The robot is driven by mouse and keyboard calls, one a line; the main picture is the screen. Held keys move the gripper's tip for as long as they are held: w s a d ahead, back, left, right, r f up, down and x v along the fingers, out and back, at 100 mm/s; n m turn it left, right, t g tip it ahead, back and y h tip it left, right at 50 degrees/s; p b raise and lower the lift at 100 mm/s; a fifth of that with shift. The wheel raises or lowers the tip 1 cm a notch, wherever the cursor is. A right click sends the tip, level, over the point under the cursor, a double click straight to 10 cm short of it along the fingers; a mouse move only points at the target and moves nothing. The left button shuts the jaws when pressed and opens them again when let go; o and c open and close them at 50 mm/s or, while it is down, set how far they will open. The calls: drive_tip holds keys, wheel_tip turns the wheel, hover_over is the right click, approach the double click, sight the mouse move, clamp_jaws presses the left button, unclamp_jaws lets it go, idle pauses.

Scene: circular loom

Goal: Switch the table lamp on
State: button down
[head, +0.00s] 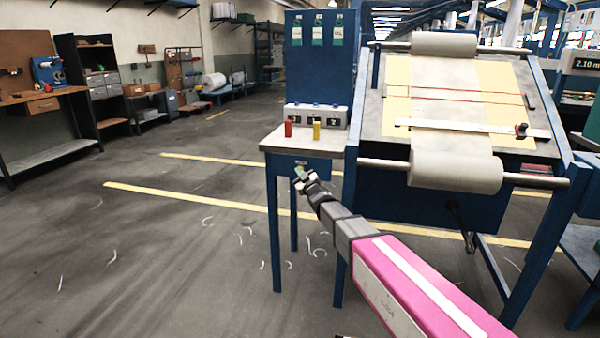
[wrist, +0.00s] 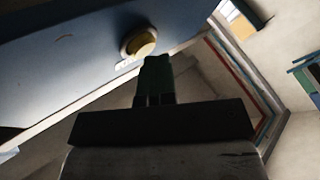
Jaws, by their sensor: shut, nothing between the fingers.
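A round button (wrist: 139,43) with a yellowish cap and pale rim sits on the flat blue front (wrist: 75,55) of the small table in the wrist view. A small white label lies beside it. My gripper (wrist: 156,62) is shut and empty, its tips just beside the button in that picture. I cannot tell whether they touch it. In the head view my gripper (head: 300,172) is at the blue front of the small table (head: 275,141), below its top. I cannot make out a lamp in either view.
A red block (head: 288,129) and a yellow block (head: 316,131) stand on the tabletop before a grey box (head: 322,115) with several dark dials. A large blue frame with a white roll (head: 456,171) stands close on the right. The floor to the left is open.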

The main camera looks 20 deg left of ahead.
drive_tip(key=s, duration=0.6)
idle(0.4)
idle(1.3)
